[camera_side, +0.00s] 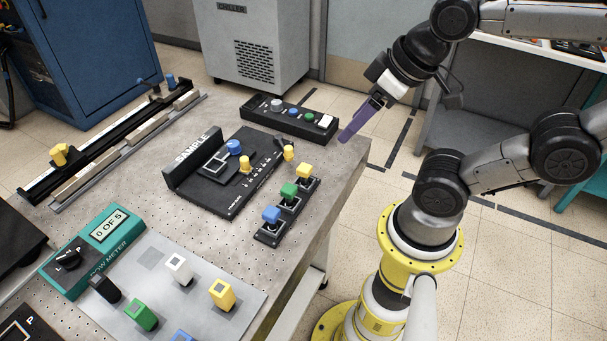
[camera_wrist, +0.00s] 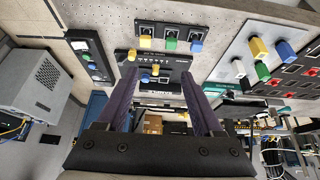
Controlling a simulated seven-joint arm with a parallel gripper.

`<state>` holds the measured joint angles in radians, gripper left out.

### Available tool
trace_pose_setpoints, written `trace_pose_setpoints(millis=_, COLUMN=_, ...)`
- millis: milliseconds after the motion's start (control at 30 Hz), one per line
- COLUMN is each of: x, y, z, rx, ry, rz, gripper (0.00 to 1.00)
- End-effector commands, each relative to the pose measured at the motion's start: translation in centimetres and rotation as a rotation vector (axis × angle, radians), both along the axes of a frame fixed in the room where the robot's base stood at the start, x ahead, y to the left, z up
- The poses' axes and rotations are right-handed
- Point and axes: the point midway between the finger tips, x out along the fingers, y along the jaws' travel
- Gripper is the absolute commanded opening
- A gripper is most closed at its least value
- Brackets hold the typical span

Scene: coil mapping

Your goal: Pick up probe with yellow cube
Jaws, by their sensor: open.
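A yellow cube (camera_side: 304,171) tops the farthest of three small black stands at the table's right edge. A green cube (camera_side: 288,190) and a blue cube (camera_side: 271,214) top the other two. The same row shows in the wrist view, with the yellow cube (camera_wrist: 146,42) at its left end. I cannot make out the probe's shape below the cube. My gripper (camera_side: 347,136), with purple fingers, is up beyond the table's right edge, above and right of the yellow cube, apart from it. In the wrist view my gripper (camera_wrist: 159,75) is open and empty.
The black SAMPLE fixture (camera_side: 217,190) with blue and yellow knobs stands left of the row. A black button box (camera_side: 270,112) is behind. A grey mat (camera_side: 150,255) with several coloured blocks and a teal flow meter (camera_side: 100,235) are at front left. Bare tabletop lies around the row.

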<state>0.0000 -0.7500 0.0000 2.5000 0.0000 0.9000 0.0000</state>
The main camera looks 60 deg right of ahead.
Motion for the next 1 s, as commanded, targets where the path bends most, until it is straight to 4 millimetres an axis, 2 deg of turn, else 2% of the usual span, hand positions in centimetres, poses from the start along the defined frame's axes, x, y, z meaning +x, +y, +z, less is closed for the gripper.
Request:
trace_pose_setpoints(millis=300, x=0.0, y=0.0, z=0.0, rx=0.004, ry=0.000, rz=-0.008, gripper=0.72)
trace_pose_setpoints(millis=467, x=0.0, y=0.0, z=0.2, rx=0.075, ry=0.000, rz=-0.139, gripper=0.72)
trace_pose_setpoints(millis=567, x=0.6, y=0.0, z=0.9, rx=0.167, ry=-0.002, rz=-0.312, gripper=0.72)
trace_pose_setpoints(millis=767, x=3.8, y=-0.5, z=1.2, rx=0.353, ry=0.081, rz=-0.758, gripper=0.72)
trace_pose_setpoints(millis=867, x=5.9, y=-1.1, z=0.5, rx=0.420, ry=0.143, rz=-1.007, gripper=0.72)
trace_pose_setpoints(millis=1000, x=9.3, y=-2.2, z=-2.0, rx=0.460, ry=0.242, rz=-1.349, gripper=0.72)
